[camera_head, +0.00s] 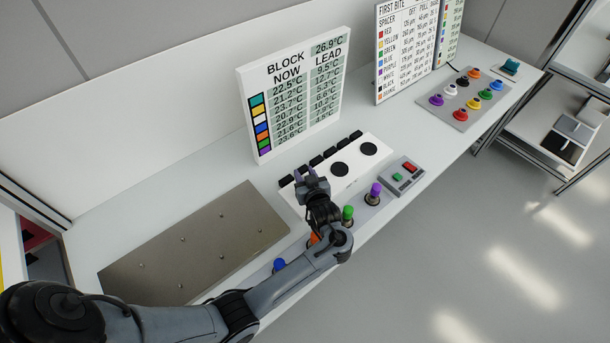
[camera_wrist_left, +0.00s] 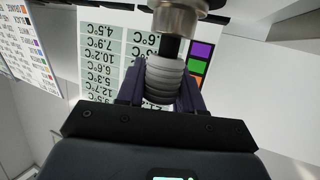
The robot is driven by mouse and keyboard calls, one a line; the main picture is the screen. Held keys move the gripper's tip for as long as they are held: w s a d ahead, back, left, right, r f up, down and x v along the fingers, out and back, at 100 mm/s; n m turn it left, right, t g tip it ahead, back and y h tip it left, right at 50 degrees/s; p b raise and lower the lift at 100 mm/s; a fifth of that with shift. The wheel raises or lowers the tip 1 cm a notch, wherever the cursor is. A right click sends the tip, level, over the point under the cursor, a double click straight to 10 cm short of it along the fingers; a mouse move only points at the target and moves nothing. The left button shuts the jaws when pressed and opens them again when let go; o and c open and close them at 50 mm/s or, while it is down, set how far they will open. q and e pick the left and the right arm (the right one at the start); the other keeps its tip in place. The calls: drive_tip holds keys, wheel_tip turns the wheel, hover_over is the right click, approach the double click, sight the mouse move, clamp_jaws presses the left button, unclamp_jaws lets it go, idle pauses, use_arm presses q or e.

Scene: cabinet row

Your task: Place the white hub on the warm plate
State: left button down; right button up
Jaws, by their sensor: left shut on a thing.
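My left gripper (camera_head: 312,177) reaches over the white panel in the head view. In the left wrist view the left gripper (camera_wrist_left: 160,92) is shut on the ribbed white hub (camera_wrist_left: 165,78), with a black neck and a metal end (camera_wrist_left: 175,18) beyond it. The hub is hardly visible in the head view, hidden by the gripper. A bare metal plate (camera_head: 190,250) with small studs lies on the bench at left. The white panel (camera_head: 362,166) has black discs, two of which show clear of the arm. I cannot tell which of these is the warm plate. The right gripper is not in view.
Blue (camera_head: 279,265), orange (camera_head: 314,238), green (camera_head: 348,213) and purple (camera_head: 375,190) hubs stand along the bench front. A small button box (camera_head: 402,175) is beside them. A temperature board (camera_head: 295,95) stands behind. A grey tray (camera_head: 468,98) of coloured knobs lies farther right.

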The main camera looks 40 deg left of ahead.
use_arm(q)
drive_tip(key=c, duration=1.2)
unclamp_jaws()
drive_tip(key=shift+f, duration=0.15)
drive_tip(key=o, duration=0.5)
